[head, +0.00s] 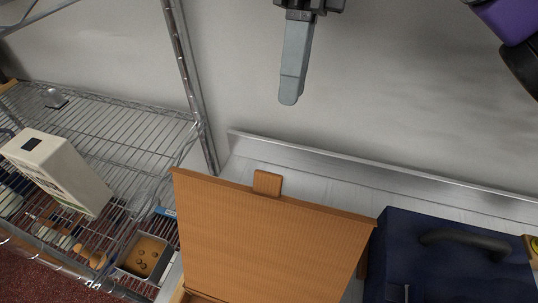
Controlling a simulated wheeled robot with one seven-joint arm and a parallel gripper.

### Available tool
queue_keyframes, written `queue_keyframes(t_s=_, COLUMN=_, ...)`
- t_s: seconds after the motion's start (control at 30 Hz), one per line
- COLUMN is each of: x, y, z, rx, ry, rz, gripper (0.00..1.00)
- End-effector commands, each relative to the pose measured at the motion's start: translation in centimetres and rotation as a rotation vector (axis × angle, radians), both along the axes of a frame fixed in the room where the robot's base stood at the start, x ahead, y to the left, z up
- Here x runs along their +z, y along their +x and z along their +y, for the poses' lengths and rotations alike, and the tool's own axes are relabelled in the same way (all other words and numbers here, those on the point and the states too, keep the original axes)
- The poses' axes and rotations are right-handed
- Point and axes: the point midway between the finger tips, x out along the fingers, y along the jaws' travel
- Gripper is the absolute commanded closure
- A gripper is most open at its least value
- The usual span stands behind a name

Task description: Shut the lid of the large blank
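A large wooden box stands at the bottom centre with its brown lid (268,238) raised. The lid's broad face is towards me and a small wooden tab (267,183) sits on its top edge. Most of the box below is hidden by the lid or outside the picture. My gripper (290,98) hangs above and beyond the lid, apart from it, in front of the grey wall. Its fingers point down and are seen edge-on, one covering the other, so its opening does not show. Nothing held is visible.
A dark blue box (430,238) with a black handle stands close on the lid's right. A metal ledge (380,171) runs behind. At left, a wire rack (120,126) holds a white carton (62,168) and a small brown-filled tray (145,258). A rack post (184,75) rises left of the lid.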

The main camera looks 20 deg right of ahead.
Motion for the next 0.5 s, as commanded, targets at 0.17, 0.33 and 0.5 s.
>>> queue_keyframes(t_s=0.17, x=0.2, y=-3.0, z=2.1, rx=0.008, ry=0.003, rz=0.001, gripper=0.71)
queue_keyframes(t_s=0.33, x=0.3, y=-5.9, z=3.9, rx=0.007, ry=0.002, rz=0.000, gripper=0.71)
queue_keyframes(t_s=0.5, x=-0.4, y=-8.3, z=5.4, rx=0.003, ry=0.002, rz=0.003, gripper=0.71)
